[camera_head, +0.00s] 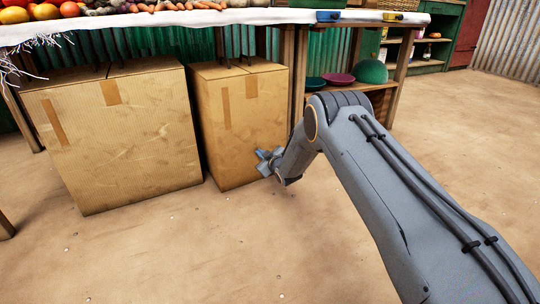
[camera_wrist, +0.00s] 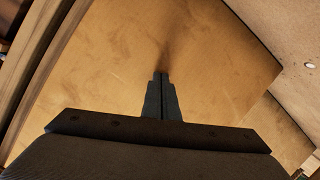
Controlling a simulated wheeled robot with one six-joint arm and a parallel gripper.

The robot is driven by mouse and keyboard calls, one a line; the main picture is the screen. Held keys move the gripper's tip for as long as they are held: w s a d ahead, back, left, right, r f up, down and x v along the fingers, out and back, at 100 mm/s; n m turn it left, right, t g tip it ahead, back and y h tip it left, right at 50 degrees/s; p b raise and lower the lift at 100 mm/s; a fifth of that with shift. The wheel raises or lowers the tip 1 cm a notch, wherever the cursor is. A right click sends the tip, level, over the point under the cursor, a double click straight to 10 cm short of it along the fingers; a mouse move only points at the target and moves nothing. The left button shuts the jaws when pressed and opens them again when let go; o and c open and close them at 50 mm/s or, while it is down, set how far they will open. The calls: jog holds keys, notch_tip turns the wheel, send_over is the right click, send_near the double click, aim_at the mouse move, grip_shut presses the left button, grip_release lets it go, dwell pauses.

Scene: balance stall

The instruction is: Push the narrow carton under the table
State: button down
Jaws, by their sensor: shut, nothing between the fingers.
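The narrow carton (camera_head: 230,140) stands upright at the table's front, right of a wider carton (camera_head: 115,150). Its top back part lies below the table (camera_head: 200,17) edge, and its front stands out on the floor. My gripper (camera_head: 262,162) is shut and empty at the lower right of the narrow carton's front face. In the wrist view the shut fingers (camera_wrist: 161,82) point at the carton's brown face (camera_wrist: 120,60), very close to it. I cannot tell for sure whether they touch.
A table leg (camera_head: 298,75) stands just right of the narrow carton. A low shelf with bowls (camera_head: 338,79) is behind it at right. Vegetables and fruit lie on the table top. The sandy floor in front is clear.

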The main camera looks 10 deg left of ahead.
jog(key=s+d+p, duration=0.3)
jog(key=s+p, duration=0.2)
jog(key=shift+p, duration=0.35)
dwell(0.3)
